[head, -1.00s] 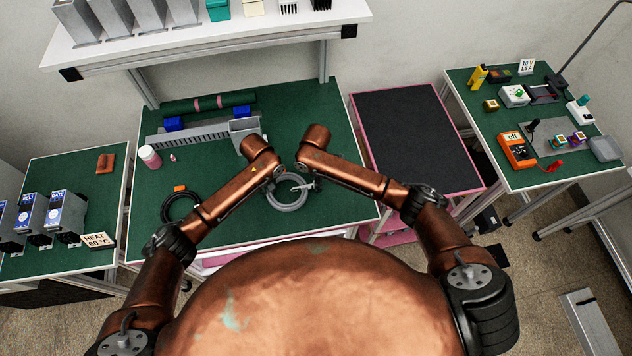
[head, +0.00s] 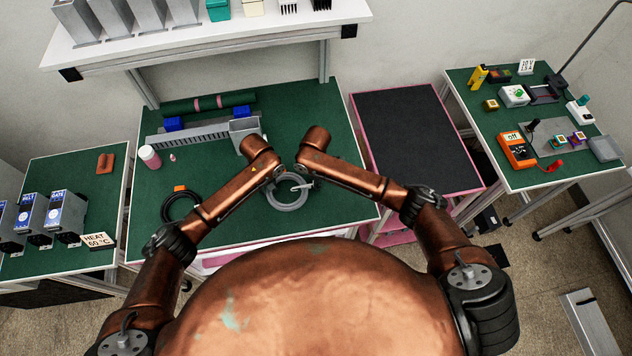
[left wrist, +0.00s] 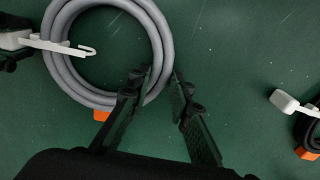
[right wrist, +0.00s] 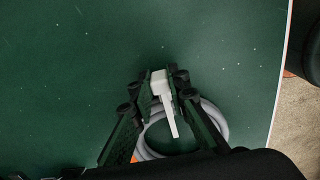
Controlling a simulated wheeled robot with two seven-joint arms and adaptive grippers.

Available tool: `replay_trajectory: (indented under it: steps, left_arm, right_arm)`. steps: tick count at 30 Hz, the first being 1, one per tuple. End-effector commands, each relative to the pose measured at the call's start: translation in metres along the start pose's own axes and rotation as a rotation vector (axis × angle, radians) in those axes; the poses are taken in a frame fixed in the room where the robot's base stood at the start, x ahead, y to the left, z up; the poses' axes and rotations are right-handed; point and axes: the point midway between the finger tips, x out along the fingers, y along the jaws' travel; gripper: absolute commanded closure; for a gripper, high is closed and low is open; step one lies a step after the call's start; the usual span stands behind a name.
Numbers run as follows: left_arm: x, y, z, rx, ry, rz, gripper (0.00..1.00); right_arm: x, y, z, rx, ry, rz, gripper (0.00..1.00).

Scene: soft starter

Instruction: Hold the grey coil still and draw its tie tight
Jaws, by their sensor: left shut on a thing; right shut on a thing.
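The grey coil (head: 290,206) lies on the green mat of the middle table. It also shows in the left wrist view (left wrist: 75,82), with an orange piece at its lower edge. My left gripper (left wrist: 164,78) is shut on the coil's side, the grey loop between its fingers. The white tie (right wrist: 168,116) crosses the coil, its thin strip pointing inward and ending in a small hook in the left wrist view (left wrist: 62,46). My right gripper (right wrist: 159,74) is shut on the tie's thicker white end at the coil's rim. In the head view my arms partly hide both grippers.
A black coil (head: 166,214) with an orange tag lies left of the grey coil, under my left arm. The mat right of the coil is clear.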

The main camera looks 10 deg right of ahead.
Motion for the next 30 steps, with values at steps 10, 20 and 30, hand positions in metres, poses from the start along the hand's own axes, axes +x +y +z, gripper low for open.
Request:
replay_trajectory:
  steps: [10, 20, 30]
  left_arm:
    - [0.0, 0.0, 0.0, 0.002, -0.001, 0.0, 1.0]
    - [0.0, 0.0, 0.001, 0.002, -0.002, -0.001, 1.0]
    - [0.001, -0.002, 0.001, 0.0, -0.002, -0.004, 1.0]
  right_arm:
    - [-0.001, 0.001, 0.0, 0.0, 0.0, 0.002, 1.0]
    - [0.0, 0.002, 0.041, 0.003, -0.002, 0.003, 1.0]
    - [0.0, 0.001, 0.051, 0.001, -0.002, 0.002, 1.0]
